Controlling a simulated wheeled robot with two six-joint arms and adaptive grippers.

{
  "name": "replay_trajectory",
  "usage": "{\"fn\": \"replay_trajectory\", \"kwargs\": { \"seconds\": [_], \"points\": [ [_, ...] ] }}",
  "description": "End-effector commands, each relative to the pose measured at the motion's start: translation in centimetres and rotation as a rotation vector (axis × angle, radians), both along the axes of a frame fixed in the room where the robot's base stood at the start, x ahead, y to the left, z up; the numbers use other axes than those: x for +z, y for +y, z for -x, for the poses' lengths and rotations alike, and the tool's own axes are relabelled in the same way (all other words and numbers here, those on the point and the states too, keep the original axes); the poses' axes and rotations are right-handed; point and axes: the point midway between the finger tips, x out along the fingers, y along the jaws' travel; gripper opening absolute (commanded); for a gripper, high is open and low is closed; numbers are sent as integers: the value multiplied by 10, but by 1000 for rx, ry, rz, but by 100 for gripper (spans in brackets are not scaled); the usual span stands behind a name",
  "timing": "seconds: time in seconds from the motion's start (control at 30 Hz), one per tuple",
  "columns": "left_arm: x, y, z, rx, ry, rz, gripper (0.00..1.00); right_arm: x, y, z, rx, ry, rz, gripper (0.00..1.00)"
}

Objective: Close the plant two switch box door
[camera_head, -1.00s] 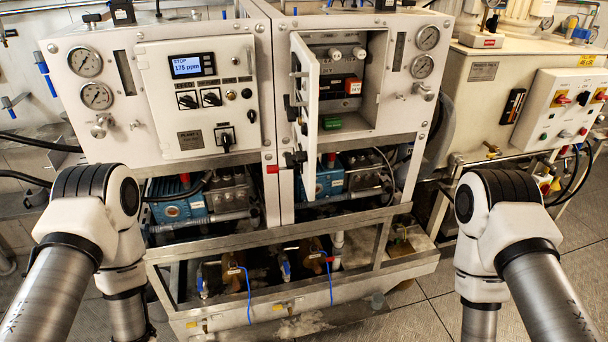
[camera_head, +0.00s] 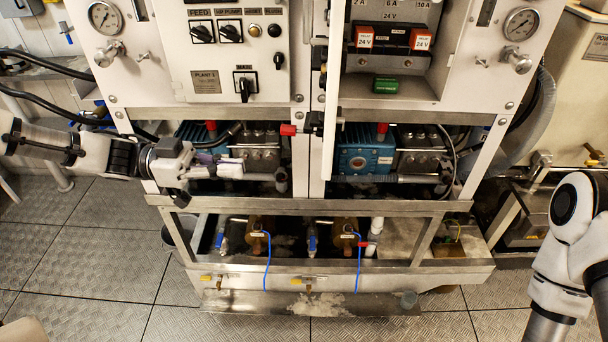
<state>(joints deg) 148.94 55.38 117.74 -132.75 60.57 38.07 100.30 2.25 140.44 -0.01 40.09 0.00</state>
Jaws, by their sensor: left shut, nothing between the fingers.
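The plant two switch box door (camera_head: 332,90) is a white panel hinged at its left edge. It stands open, swung out towards me and seen almost edge-on, with dark latches on its left side. My left gripper (camera_head: 240,169) is shut and empty, low and left of the door, in front of the left pump bay and apart from the door. My right arm shows at the lower right, but its gripper is out of view.
The plant one panel (camera_head: 225,85) at left is shut, with switches on its front. A red-tipped handle (camera_head: 289,129) juts out just left of the door. The steel frame rail (camera_head: 310,205) runs below. The floor in front is clear.

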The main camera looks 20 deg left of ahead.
Motion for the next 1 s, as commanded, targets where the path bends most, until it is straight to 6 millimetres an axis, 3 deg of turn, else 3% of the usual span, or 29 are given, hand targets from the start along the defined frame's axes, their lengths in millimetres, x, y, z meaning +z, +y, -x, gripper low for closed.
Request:
{"fn": "replay_trajectory", "kwargs": {
  "seconds": [0.13,0.5,0.7,1.0],
  "points": [
    [-4,-32,-5,-6,7,-9,0,-8,0,0,-1,-1,0,40],
    [-1,-104,-19,-4,4,-6,0,-4,0,0,-1,-1,0,40],
    [-1,-118,-22,0,4,-3,0,-3,0,0,-1,-1,0,40],
    [-1,-119,-23,1,2,-2,0,-3,0,0,-1,-1,0,40]
  ]
}}
